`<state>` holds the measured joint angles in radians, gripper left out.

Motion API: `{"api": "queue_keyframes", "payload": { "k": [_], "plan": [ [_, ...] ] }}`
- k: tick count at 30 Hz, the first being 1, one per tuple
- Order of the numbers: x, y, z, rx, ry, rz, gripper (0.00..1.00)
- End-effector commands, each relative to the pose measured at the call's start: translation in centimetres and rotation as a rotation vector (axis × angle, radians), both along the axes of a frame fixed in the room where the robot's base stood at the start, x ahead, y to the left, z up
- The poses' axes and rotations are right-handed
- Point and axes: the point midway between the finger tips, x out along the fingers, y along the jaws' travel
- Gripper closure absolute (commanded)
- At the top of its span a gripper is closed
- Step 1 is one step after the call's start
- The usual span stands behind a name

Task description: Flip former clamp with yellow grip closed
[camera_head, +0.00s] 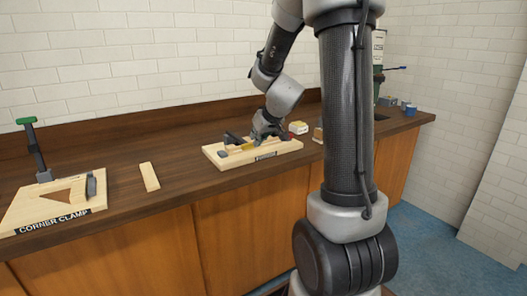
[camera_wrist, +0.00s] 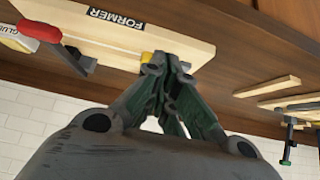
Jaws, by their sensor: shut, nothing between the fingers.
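The former board (camera_head: 212,153) is a pale wooden fixture on the bench in the head view. Its clamp's yellow grip (camera_head: 248,147) shows low over the board, just left of my gripper (camera_head: 259,141). In the wrist view the board (camera_wrist: 190,50) carries a black FORMER label, and a bit of the yellow grip (camera_wrist: 147,57) shows right beside my gripper (camera_wrist: 166,62). The fingers are together and hold nothing. They hide much of the clamp, so I cannot tell its lever angle or whether they touch the grip.
A red-gripped clamp (camera_wrist: 40,31) stands near the former's label; its red grip (camera_head: 298,127) also shows in the head view. The corner clamp board (camera_head: 70,205) with a green handle (camera_head: 26,121) is at left. A loose wooden strip (camera_head: 149,177) lies between, with bare bench around it.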

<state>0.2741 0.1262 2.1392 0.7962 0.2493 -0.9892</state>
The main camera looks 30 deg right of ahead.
Motion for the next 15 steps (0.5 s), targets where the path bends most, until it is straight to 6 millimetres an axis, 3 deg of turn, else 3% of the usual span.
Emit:
{"api": "queue_keyframes", "payload": {
  "k": [9, 15],
  "plan": [
    [-5.1, -0.1, -1.7, 0.001, -0.001, -0.003, 1.0],
    [-6.4, 0.0, -2.2, 0.0, -0.002, -0.001, 1.0]
  ]
}}
